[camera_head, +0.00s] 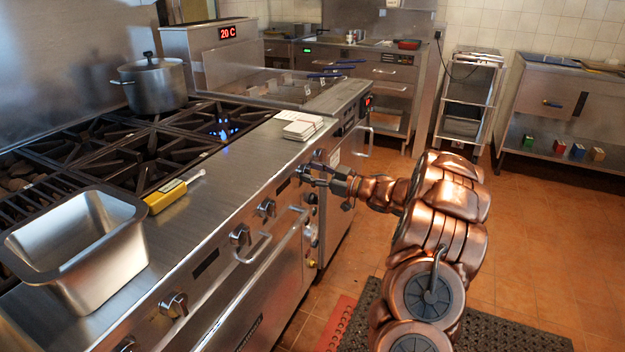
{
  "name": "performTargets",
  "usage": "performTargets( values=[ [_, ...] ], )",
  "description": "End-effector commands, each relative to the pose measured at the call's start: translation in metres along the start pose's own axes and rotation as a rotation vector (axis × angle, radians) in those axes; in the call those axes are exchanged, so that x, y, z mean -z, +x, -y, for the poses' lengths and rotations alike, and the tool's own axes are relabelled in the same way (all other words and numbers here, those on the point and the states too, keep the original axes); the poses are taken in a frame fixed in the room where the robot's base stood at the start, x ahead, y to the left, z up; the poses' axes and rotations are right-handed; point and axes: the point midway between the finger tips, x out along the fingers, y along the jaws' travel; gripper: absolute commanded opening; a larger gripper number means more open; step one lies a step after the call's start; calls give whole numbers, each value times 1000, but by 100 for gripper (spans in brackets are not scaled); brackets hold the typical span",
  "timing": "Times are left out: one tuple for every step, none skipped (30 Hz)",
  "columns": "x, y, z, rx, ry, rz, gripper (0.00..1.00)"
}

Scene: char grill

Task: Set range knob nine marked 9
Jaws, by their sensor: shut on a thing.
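The range (205,225) runs along the left, with a row of knobs on its front panel. My gripper (312,172) reaches in from the right and is shut on a range knob (303,170) near the far end of the panel. The gripper partly hides this knob, and its number cannot be read. Nearer knobs show on the same panel: one (265,207), another (240,234) and another (174,304). A blue burner flame (222,128) shows on the far part of the range.
A steel pan (88,285) and a yellow lighter (165,196) lie on the near range top. A lidded pot (153,84) stands on the back burners. White cards (300,124) lie near the far end. An oven handle (262,247) juts out below the knobs. Floor (530,230) is open at right.

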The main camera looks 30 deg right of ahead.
Motion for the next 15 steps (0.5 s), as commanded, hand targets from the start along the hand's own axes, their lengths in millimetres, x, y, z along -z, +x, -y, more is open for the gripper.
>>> performTargets(
  values=[
    [-6,-1,1,1,-40,0,14],
    [-5,-1,1,0,-65,-3,14],
    [-5,-1,1,0,-97,-5,14],
    [-5,-1,1,2,-120,-7,14],
    [-5,0,2,3,-143,-9,14],
    [-4,-1,1,2,-171,-12,14],
    [-4,-1,1,3,-191,-14,14],
    [-4,-1,1,3,-211,-15,14],
    [-4,-1,2,5,-235,-17,14],
    [-4,0,2,5,-252,-19,14],
    [-4,0,2,5,-267,-20,14],
    [-3,0,2,5,-287,-22,14],
    [-3,0,2,5,-300,-22,14],
    [-3,-1,2,5,-312,-23,14],
    [-3,-1,2,5,-327,-23,14]
  ],
)
